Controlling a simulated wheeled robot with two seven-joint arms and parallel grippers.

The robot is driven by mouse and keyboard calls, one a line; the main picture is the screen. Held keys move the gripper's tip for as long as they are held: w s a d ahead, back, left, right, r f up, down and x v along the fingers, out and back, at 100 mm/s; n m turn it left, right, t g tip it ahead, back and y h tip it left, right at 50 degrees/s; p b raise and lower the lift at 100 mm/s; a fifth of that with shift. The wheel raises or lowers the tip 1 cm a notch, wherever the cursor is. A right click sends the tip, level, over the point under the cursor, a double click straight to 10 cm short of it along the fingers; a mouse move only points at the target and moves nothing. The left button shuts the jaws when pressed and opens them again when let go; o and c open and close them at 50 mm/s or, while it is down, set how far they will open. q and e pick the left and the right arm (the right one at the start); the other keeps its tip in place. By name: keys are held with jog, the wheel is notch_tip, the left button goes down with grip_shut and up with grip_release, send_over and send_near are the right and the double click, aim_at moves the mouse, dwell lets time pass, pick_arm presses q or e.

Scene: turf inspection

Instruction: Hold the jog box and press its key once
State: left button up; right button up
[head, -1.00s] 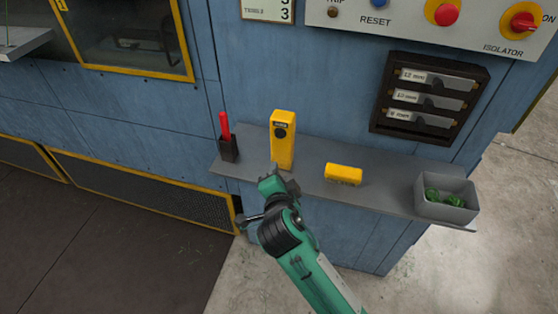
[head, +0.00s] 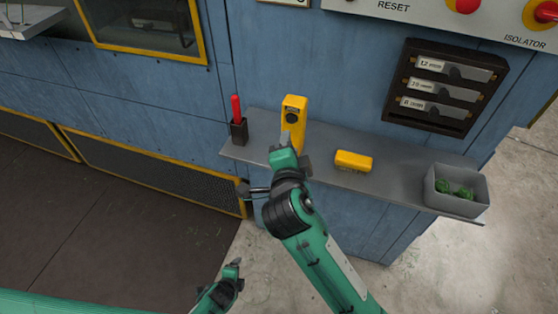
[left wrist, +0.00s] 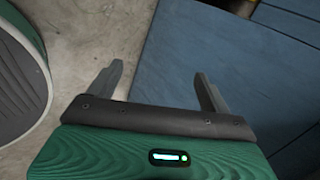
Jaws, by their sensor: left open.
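The jog box, a yellow upright box (head: 296,105) with a dark round key (head: 292,116) high on its front, stands on the grey shelf (head: 400,187). My right gripper (head: 292,147) is in front of its lower part and hides some of it. I cannot tell whether its fingers touch the box or how far apart they are. My left gripper (head: 237,268) is low in the head view, well below the shelf. In the left wrist view its two fingers (left wrist: 160,72) are spread with nothing between them.
A red pen-like stick (head: 236,108) stands in a dark holder (head: 239,131) left of the box. A small yellow block (head: 354,161) lies to its right. A grey bin (head: 455,205) with green items sits at the shelf's right end. A dark label rack (head: 440,85) hangs above.

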pick_arm(q)
jog(key=w+d+r+m+t, duration=0.1)
jog(key=w+d+r+m, duration=0.15)
jog(key=w+r, duration=0.3)
jog(key=w+d+r+m+t, duration=0.2)
jog(key=w+r+m, duration=0.2)
jog(key=r, duration=0.3)
jog(key=m+t+h, duration=0.3)
jog(key=m+t, duration=0.4)
jog(key=m, duration=0.7)
send_near(296, 125)
notch_tip(296, 125, down, 4)
jog(key=w+a, duration=0.1)
jog(key=w, duration=0.1)
jog(key=x, duration=1.2)
jog(key=shift+w+d+f, duration=0.15)
jog(key=shift+w+d, duration=0.1)
jog(key=shift+w, duration=0.05)
jog(key=c, duration=1.3)
pick_arm(e)
jog(key=shift+c, duration=0.3)
grip_shut()
